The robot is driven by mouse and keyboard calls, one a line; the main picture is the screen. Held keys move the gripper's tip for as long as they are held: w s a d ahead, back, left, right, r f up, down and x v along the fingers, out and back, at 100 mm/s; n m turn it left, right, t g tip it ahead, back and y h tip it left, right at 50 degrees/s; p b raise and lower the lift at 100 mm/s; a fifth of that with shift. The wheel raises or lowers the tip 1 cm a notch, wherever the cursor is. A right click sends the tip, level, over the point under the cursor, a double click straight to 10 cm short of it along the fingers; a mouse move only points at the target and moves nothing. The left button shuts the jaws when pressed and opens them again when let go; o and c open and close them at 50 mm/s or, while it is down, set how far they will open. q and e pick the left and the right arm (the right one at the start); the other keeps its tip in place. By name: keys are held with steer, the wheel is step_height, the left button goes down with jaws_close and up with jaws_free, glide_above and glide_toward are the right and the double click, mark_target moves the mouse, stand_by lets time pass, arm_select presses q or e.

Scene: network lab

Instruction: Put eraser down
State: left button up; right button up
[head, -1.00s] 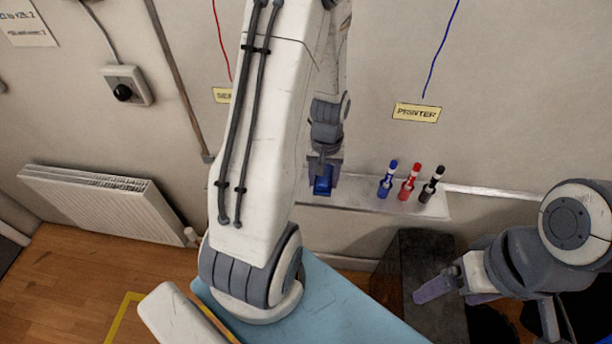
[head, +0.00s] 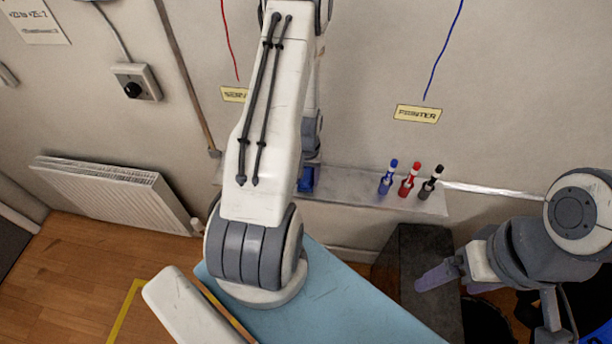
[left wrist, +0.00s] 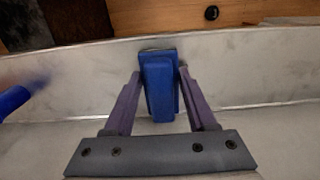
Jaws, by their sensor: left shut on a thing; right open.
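The blue eraser (left wrist: 159,88) is between the two purple fingers of my left gripper (left wrist: 157,95), which is shut on it. In the left wrist view it is over the pale metal tray (left wrist: 80,88); I cannot tell whether it touches the tray. In the head view the eraser (head: 307,178) shows at the left part of the wall tray (head: 350,191), and my left arm hides much of the gripper. My right gripper (head: 445,284) is open and empty at the lower right, apart from the tray.
A blue marker (head: 387,179), a red marker (head: 409,182) and a black marker (head: 431,184) stand on the tray's right part. Between them and the eraser the tray is clear. A blue table top (head: 350,300) lies below. A radiator (head: 105,191) is at left.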

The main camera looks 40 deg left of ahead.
arm_select(q)
steer(key=shift+f, duration=0.25)
steer(key=o, duration=1.4)
steer(key=shift+r, duration=0.1)
steer(key=shift+c, duration=0.2)
steer(key=shift+r, duration=0.1)
steer(key=shift+r, duration=0.5)
step_height(320, 180, up, 11)
steer(key=b, duration=0.3)
